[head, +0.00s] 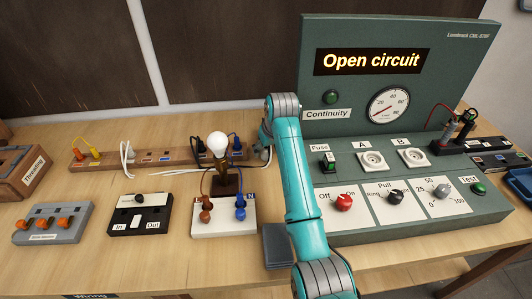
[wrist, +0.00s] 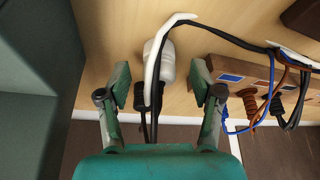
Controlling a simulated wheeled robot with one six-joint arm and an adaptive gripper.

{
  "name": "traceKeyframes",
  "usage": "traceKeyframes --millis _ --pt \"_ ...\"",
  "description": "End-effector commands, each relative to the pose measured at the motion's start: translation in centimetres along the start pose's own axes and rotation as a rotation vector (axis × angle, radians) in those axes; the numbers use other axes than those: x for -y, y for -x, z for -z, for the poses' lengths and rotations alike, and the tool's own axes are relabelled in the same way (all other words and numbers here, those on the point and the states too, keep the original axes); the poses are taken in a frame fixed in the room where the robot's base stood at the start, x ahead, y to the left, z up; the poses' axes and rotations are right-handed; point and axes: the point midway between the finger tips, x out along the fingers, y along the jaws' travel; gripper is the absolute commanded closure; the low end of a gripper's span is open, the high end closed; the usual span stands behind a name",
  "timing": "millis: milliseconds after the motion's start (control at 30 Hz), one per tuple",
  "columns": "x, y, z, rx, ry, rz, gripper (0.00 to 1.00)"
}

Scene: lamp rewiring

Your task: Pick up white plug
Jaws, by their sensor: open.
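The white plug (wrist: 167,62) lies on the wooden surface in the wrist view, with a white strip and dark cord across it. My gripper (wrist: 159,84) is open, one finger to each side of the plug in the picture. I cannot tell whether the fingers are level with it or above it. My gripper is mostly hidden there.
The wooden rack (wrist: 229,66) holds orange and dark plugs with cords close to my right finger. The green test console (wrist: 35,110) stands close on the left.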

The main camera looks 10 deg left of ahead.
Motion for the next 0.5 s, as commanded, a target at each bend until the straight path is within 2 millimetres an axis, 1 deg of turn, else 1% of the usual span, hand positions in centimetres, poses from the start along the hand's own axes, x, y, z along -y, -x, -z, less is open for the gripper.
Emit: traceKeyframes --millis 33,133,367,400,467,500 --pt "0.0 -0.57 0.0 0.001 0.0 0.0 0.35" --pt "-0.02 -1.26 0.02 0.0 0.0 0.0 0.35" --pt "-0.03 -1.42 0.03 -0.001 0.0 0.0 0.35" --pt "-0.03 -1.42 0.03 -0.001 0.0 0.0 0.37" --pt "-0.03 -1.42 0.03 -0.001 0.0 0.0 0.52" --pt "-0.04 -1.41 0.03 -0.001 0.0 0.0 0.62"
